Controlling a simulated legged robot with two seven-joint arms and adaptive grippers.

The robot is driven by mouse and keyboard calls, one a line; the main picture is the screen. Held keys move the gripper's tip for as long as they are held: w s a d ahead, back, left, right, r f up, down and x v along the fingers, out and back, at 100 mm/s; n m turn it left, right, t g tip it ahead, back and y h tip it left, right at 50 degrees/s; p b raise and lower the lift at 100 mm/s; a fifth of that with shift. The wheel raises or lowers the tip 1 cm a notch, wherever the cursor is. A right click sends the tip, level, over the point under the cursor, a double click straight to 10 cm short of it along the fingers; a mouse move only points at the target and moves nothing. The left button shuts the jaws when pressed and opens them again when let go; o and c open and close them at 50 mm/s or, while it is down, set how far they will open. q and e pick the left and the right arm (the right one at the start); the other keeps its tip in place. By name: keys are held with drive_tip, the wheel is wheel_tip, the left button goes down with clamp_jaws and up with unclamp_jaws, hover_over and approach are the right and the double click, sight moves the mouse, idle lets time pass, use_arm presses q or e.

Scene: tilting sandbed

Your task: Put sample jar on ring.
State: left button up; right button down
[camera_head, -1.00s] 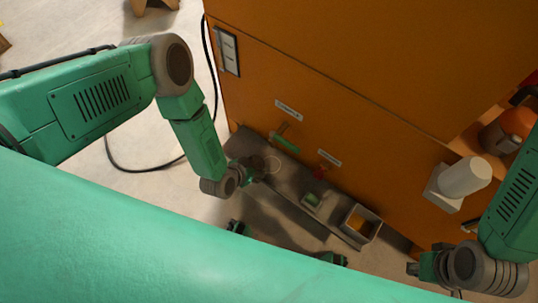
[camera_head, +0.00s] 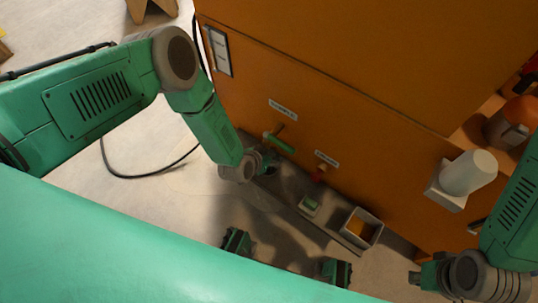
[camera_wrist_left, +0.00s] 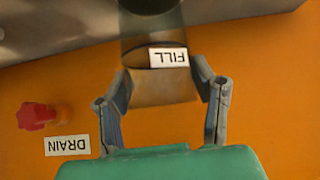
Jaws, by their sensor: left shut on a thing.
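The sample jar (camera_wrist_left: 160,90) is see-through with a brownish tint and shows between my left fingertips in the left wrist view. My left gripper (camera_wrist_left: 162,82) is shut on it, in front of the orange panel. In the head view my left gripper (camera_head: 264,160) is low by the panel, over the far left part of the grey shelf, and the jar is hard to make out. I cannot make out the ring clearly now. My right gripper (camera_head: 428,275) is at the lower right, away from the shelf; its jaws are too small to read.
The orange cabinet (camera_head: 330,60) carries a green handle (camera_head: 279,143) and a red knob (camera_head: 318,174). A white cylinder (camera_head: 468,172) sits on a bracket at right.

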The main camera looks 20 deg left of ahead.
use_arm(q)
drive_tip(key=o, duration=1.4)
drive_tip(key=shift+f, duration=0.1)
drive_tip(key=shift+c, duration=0.2)
drive_tip(key=shift+a+f, duration=0.1)
drive_tip(key=shift+a, duration=0.35)
drive_tip(key=shift+r, duration=0.2)
drive_tip(key=p+v, duration=0.5)
drive_tip(key=v, duration=0.7)
drive_tip(key=shift+d+p, duration=0.25)
drive_tip(key=shift+p, duration=0.15)
use_arm(e)
drive_tip(key=r, duration=0.6)
drive_tip(key=shift+a, duration=0.2)
drive_tip(key=shift+f, duration=0.1)
